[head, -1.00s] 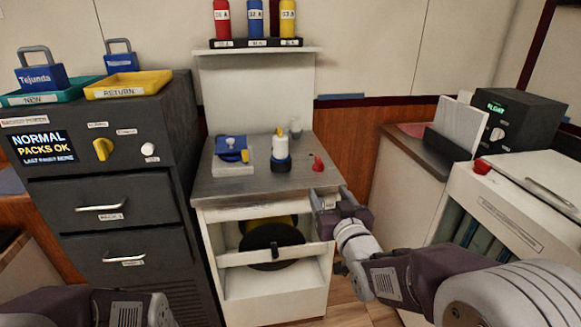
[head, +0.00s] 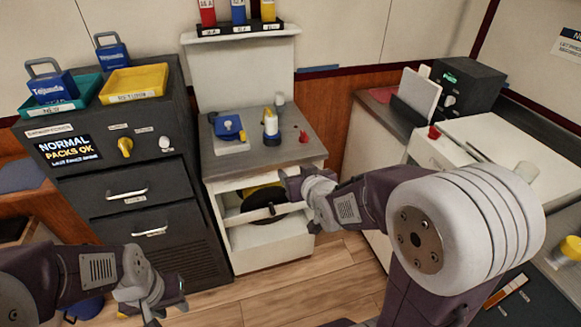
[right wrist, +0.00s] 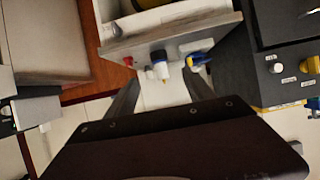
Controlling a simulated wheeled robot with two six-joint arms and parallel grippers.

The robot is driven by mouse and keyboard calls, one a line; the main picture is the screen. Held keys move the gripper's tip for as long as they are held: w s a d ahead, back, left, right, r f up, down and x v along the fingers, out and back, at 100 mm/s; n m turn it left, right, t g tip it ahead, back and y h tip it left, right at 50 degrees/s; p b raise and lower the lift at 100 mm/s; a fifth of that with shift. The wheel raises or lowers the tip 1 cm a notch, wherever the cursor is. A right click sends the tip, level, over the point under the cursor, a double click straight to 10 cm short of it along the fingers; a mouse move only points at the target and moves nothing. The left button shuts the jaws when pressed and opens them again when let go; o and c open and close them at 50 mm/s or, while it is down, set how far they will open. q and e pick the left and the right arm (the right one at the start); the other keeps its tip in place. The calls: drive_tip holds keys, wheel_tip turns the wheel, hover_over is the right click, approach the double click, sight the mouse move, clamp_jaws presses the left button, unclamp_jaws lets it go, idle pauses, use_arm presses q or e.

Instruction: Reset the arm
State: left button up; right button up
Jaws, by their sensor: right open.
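My right gripper (head: 287,186) is at the front of the grey-topped workstation (head: 290,152), by the upper right of its open front bay. It is open and empty; the right wrist view shows its two fingers (right wrist: 163,92) spread apart. Its exact gap to the cabinet front is unclear. My left gripper (head: 172,300) hangs low over the floor at the bottom left, with no object seen in it; its jaws are too unclear to judge.
A dark cabinet (head: 165,195) with two drawers stands left, its display reading "NORMAL PACKS OK". On the workstation are a blue fixture (head: 228,127), a white-and-blue bottle (head: 271,125) and a red knob (head: 303,137). A white unit (head: 455,145) stands right. Wooden floor (head: 270,295) is clear ahead.

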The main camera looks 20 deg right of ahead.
drive_tip(key=shift+f, duration=0.1)
idle(0.3)
wheel_tip(320, 180, up, 4)
drive_tip(key=s+g+p, duration=0.1)
drive_tip(key=p, duration=0.5)
drive_tip(key=s+f+g+p, duration=0.1)
drive_tip(key=s+f+g, duration=0.4)
drive_tip(key=s, duration=0.4)
drive_tip(key=s+f+g, duration=0.5)
drive_tip(key=s, duration=0.5)
drive_tip(key=shift+f+g+p, duration=0.3)
drive_tip(key=shift+p, duration=0.05)
drive_tip(key=shift+d, duration=0.1)
drive_tip(key=shift+w, duration=0.1)
